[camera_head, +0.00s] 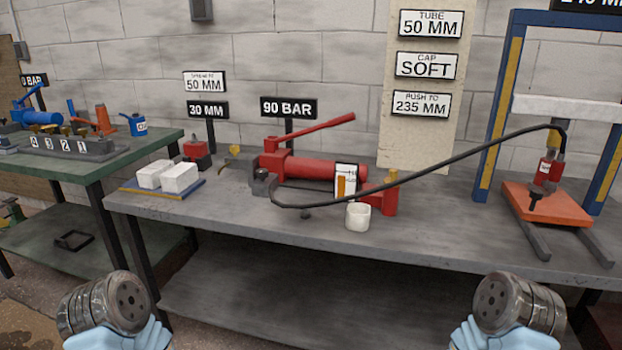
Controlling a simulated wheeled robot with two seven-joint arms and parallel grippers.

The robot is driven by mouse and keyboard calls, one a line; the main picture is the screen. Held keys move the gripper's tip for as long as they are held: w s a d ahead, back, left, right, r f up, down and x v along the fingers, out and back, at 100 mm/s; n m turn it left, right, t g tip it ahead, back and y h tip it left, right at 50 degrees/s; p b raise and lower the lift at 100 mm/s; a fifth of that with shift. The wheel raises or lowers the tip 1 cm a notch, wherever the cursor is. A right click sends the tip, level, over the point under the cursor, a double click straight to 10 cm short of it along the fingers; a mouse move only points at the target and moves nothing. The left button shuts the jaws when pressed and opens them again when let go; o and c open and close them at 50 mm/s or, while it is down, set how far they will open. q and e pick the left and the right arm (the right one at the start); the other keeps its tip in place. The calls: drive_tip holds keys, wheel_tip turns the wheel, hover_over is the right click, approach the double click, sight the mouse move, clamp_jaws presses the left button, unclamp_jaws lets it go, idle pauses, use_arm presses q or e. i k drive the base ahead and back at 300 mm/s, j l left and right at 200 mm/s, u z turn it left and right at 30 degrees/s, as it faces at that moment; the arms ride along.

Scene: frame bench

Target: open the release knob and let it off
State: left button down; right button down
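The red hand pump (325,168) lies on the grey bench. Its red lever (310,132) slopes up to the right. A dark block (262,183) with a small knob-like top sits at the pump's left end; I cannot tell for sure whether this is the release knob or how far it is turned. A black hose (430,166) runs from this end to the red cylinder (548,170) in the blue press frame. Parts of my two arms show at the bottom left and bottom right, well in front of the bench. No gripper fingers show.
A white cup (358,216) stands near the front edge of the grey bench (430,240). A white panel with an orange bar (345,180) stands before the pump. White blocks (180,178) sit on a tray at left. An orange plate (546,204) lies within the press.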

sight(262, 173)
drive_tip(key=j+z, duration=0.15)
drive_tip(key=z, duration=0.25)
drive_tip(key=j+z, duration=0.1)
drive_tip(key=z, duration=0.25)
drive_tip(key=j+z, duration=0.2)
drive_tip(key=j, duration=0.25)
drive_tip(key=k+j+z, duration=0.2)
drive_tip(key=j, duration=0.25)
drive_tip(key=j+z, duration=0.2)
drive_tip(key=j, duration=0.25)
drive_tip(key=k+j+z, duration=0.2)
drive_tip(key=j, duration=0.2)
